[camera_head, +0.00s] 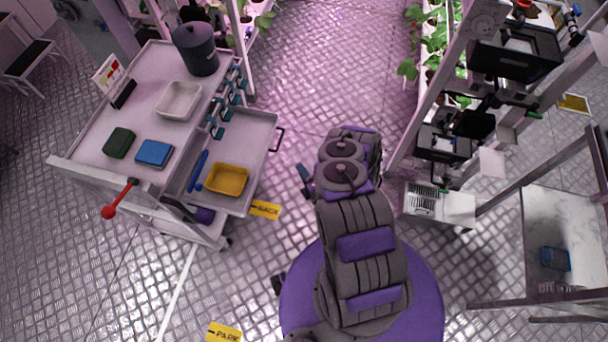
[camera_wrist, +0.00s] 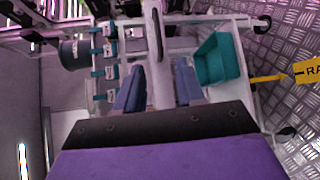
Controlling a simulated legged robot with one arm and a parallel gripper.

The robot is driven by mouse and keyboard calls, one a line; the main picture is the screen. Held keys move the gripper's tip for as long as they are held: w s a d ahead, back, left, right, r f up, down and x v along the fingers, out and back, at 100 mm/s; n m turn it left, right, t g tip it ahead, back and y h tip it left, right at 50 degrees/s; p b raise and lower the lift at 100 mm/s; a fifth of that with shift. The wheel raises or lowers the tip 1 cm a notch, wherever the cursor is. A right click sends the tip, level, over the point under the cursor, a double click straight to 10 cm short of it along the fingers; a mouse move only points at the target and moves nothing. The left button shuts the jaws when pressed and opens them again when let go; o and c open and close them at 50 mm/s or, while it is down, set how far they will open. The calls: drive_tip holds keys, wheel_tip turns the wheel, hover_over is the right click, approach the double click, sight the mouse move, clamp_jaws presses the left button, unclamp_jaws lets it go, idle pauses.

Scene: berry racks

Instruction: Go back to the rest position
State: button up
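My arm is folded back over my round purple base in the head view. My gripper (camera_head: 305,181) shows there only as small blue fingertips beside the purple wrist, over the floor right of the trolley. In the wrist view my gripper (camera_wrist: 159,82) has its two blue fingers apart. A pale bar shows in the gap between them, and I cannot tell how far behind the fingers it lies. No held object shows.
A grey trolley (camera_head: 103,132) stands left, its drawer (camera_head: 253,143) pulled out with a yellow tray (camera_head: 227,180) inside. Plant racks (camera_head: 433,105) and a metal table (camera_head: 550,215) stand right. The floor aisle (camera_head: 325,65) ahead is clear. A teal tray (camera_wrist: 217,60) shows in the wrist view.

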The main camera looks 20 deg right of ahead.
drive_tip(key=shift+s+r, duration=0.1)
drive_tip(key=shift+s, duration=0.2)
idle(0.4)
drive_tip(key=w+a+r+m+g+y, duration=0.25)
drive_tip(key=w+a+r+g, duration=0.25)
drive_tip(key=w+r, duration=0.55)
wheel_tip(320, 180, up, 6)
drive_tip(key=w+a+m+g+h, duration=0.1)
drive_tip(key=w+m+g, duration=0.1)
drive_tip(key=s+r+m+g+h, duration=0.1)
drive_tip(key=s+r+m+g, duration=0.2)
drive_tip(key=r, duration=0.4)
drive_tip(key=s+r+m+g+h, duration=0.1)
drive_tip(key=s+r+m, duration=0.1)
drive_tip(key=s+r, duration=0.4)
drive_tip(key=s+r+m+g, duration=0.2)
drive_tip(key=s+r+m, duration=0.2)
drive_tip(key=s, duration=0.7)
drive_tip(key=s+r+m+g+h, duration=0.1)
drive_tip(key=s+r+m, duration=0.3)
drive_tip(key=s+r, duration=0.5)
drive_tip(key=s+r+m+g, duration=0.3)
drive_tip(key=s+r, duration=0.3)
drive_tip(key=s, duration=0.8)
drive_tip(key=shift+s+a+r+m+g+h, duration=0.15)
drive_tip(key=shift+s+r+m+g+h, duration=0.05)
drive_tip(key=shift+r+m+g+h, duration=0.2)
